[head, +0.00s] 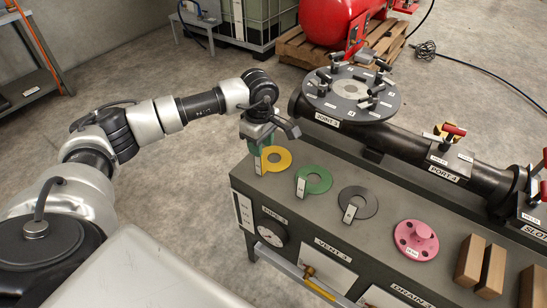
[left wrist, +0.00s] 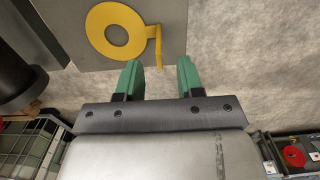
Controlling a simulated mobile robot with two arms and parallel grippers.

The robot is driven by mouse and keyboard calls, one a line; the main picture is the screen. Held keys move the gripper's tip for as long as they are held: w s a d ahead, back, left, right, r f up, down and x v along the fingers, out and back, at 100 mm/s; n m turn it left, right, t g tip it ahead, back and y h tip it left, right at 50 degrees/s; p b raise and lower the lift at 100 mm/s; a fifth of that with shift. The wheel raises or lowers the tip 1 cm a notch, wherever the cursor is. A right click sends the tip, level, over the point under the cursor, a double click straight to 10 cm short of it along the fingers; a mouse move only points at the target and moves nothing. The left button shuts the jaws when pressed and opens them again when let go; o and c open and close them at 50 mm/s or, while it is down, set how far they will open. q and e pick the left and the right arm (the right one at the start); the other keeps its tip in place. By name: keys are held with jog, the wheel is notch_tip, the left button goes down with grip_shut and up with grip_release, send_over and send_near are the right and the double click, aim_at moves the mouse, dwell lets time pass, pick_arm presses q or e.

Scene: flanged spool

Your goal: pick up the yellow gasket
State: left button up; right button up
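The yellow gasket (head: 287,158) is a flat ring with a tab, lying on the far left end of the grey bench top. It also shows in the left wrist view (left wrist: 96,36), with its yellow tab standing at the ring's right side. My left gripper (head: 256,143) is above the bench's left end, close to the gasket. In the left wrist view its two green fingers (left wrist: 157,66) are apart with nothing between them. The tab appears just beyond the fingertips, between them across the picture; the height gap is hard to tell. My right gripper is not in view.
A green gasket (head: 325,181), a dark gasket (head: 369,203) and a pink flanged piece (head: 429,241) lie along the bench (head: 300,208). Wooden blocks (head: 470,262) stand at the right. A flanged pipe spool (head: 410,143) runs along the back.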

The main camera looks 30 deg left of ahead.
aim_at(261, 175)
pick_arm(q)
jog(key=f, duration=0.8)
jog(key=shift+w+a+f, duration=0.1)
jog(key=shift+w+a, duration=0.05)
jog(key=shift+a, duration=0.15)
grip_shut()
